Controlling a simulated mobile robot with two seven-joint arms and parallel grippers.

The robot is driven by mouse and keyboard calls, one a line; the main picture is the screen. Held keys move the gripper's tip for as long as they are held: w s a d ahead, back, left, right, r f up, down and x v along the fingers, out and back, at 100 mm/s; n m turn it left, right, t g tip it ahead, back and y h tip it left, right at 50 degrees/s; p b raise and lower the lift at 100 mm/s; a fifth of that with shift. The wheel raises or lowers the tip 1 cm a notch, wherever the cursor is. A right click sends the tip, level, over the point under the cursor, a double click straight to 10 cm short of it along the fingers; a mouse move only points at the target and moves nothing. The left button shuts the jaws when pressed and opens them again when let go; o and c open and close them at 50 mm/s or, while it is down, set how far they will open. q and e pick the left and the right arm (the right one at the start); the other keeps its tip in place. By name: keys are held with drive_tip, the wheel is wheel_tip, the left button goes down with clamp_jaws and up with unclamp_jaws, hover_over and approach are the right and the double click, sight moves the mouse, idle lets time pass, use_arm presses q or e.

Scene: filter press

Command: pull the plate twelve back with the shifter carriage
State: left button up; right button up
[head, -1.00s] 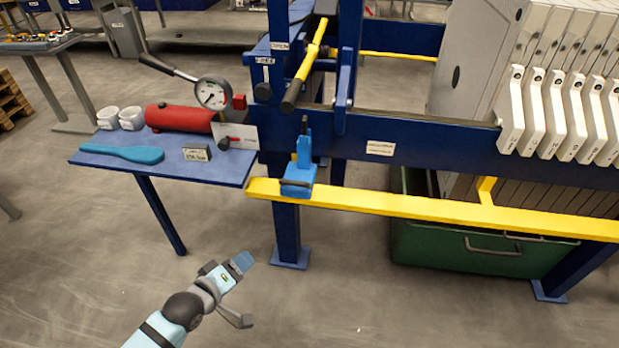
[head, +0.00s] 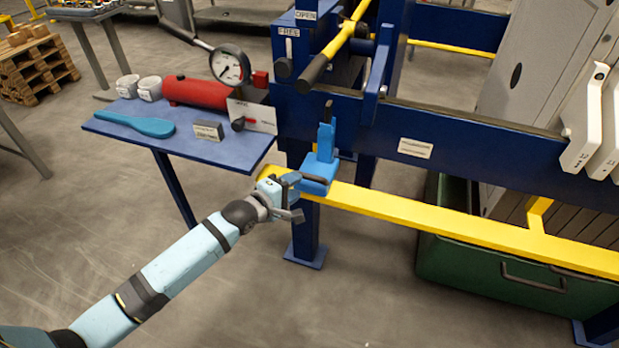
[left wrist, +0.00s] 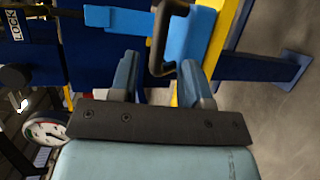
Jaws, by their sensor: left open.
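The blue shifter carriage (head: 321,168) sits at the left end of the yellow rail (head: 420,212) under the press beam. My left gripper (head: 293,198) is open at the front of the carriage. The carriage also shows there (left wrist: 190,38). White plate handles (head: 583,125) show at the right edge of the head view; I cannot tell which is plate twelve. My right gripper is not in view.
A blue side table (head: 180,145) holds a red cylinder (head: 195,91), a gauge (head: 230,67), cups and a blue paddle (head: 140,124). A green bin (head: 470,266) stands under the press. The floor in front is free.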

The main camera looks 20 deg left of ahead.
sight(307, 179)
use_arm(q)
drive_tip(key=x, duration=0.6)
drive_tip(key=shift+w, duration=0.1)
clamp_jaws()
